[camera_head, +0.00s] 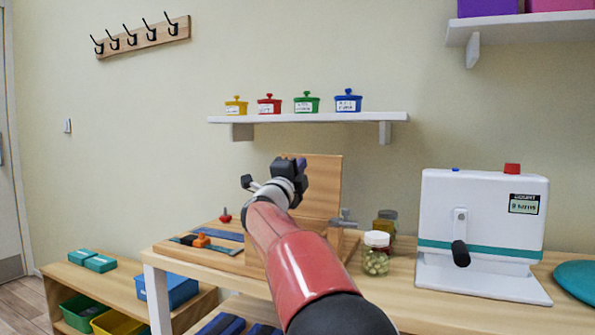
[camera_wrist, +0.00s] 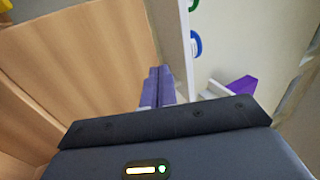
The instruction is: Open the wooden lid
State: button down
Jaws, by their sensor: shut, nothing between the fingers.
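The wooden lid (camera_head: 322,188) stands about upright at the back of a wooden box (camera_head: 345,243) on the table, its broad face turned toward me. In the wrist view the wooden panel (camera_wrist: 85,60) fills the upper left. My gripper (camera_head: 301,163) is in front of the lid's upper left part in the head view. In the wrist view its purple fingers (camera_wrist: 155,88) are together and empty, close beside the panel. I cannot tell whether they touch it. My arm hides the box's front and much of its inside.
A jar (camera_head: 376,255) stands right of the box, with a white machine (camera_head: 480,225) farther right. A wall shelf (camera_head: 310,118) with several small coloured pots is above the lid. A board with tools (camera_head: 205,243) lies left of my arm.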

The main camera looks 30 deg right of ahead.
jog(key=s+a+f+n+t+y+b, duration=0.1)
jog(key=s+a+n+t+y, duration=0.35)
jog(key=a, duration=0.45)
jog(key=s+a+n+t+y, duration=0.2)
jog(key=s+a+n+y, duration=0.2)
jog(key=a+n+y, duration=0.3)
jog(key=s+a+f+n+g+y, duration=0.3)
jog(key=s+a+f+n+y, duration=0.3)
jog(key=f+n, duration=0.3)
jog(key=s+a+f+n+g, duration=0.2)
jog(key=s+f+n+g, duration=0.6)
jog(key=s+f, duration=1.5)
notch_tip(320, 180, down, 4)
jog(key=g, duration=0.3)
jog(key=shift+s+g, duration=0.25)
jog(key=shift+g, duration=0.1)
